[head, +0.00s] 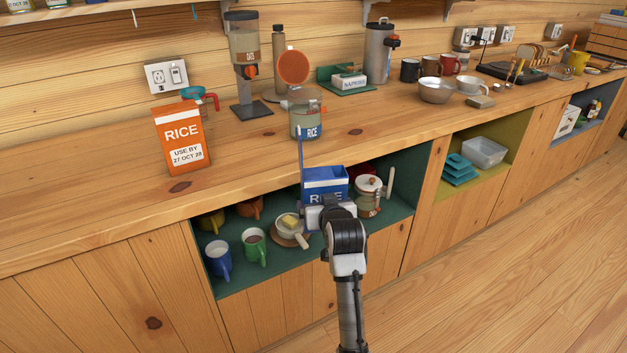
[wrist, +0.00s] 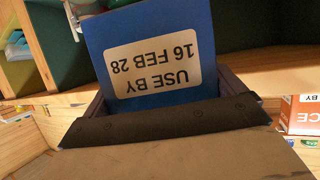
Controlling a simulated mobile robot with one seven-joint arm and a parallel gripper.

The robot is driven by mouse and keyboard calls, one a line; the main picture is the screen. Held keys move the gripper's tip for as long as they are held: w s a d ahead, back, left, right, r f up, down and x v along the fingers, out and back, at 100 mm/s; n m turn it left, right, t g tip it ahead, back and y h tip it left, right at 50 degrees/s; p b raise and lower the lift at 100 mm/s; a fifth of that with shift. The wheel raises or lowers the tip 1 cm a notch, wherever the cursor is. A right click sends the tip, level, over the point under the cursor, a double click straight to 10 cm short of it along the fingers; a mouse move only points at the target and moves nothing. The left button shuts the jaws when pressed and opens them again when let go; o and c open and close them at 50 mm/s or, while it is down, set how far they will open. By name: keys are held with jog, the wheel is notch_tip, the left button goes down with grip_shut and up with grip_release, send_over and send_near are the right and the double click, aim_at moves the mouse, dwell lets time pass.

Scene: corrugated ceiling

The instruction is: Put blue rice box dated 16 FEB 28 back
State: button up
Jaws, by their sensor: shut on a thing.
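The blue rice box (head: 325,178) is in my gripper (head: 330,210), at the front of the green-lined cubby below the counter. In the wrist view the box (wrist: 150,30) shows its white label, upside down in the picture, reading USE BY 16 FEB 28. My gripper (wrist: 172,105) is shut on the box, with a dark finger at each side. The box's lower part is partly hidden by the gripper in the head view. I cannot tell whether the box touches the shelf. An orange rice box (head: 182,138) dated 27 OCT 28 stands on the counter.
The cubby holds mugs (head: 254,248), a bowl (head: 290,230) and a lidded jar (head: 368,194) beside the box. Clear counter lies right of the orange box.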

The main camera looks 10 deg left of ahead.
jog(key=s+d+f+m+h, duration=0.1)
jog(key=s+f, duration=0.3)
jog(key=f, duration=0.6)
jog(key=s+d+f+m+h, duration=0.1)
jog(key=s+f, duration=0.4)
jog(key=f, duration=0.5)
jog(key=s+d+f+m+h, duration=0.1)
jog(key=s+d+f+h, duration=0.1)
jog(key=f, duration=0.8)
jog(key=s+d, duration=0.1)
jog(key=s, duration=0.1)
jog(key=shift+s+d+f+t, duration=0.2)
jog(key=shift+s+d+t, duration=0.05)
jog(key=shift+s+t, duration=0.15)
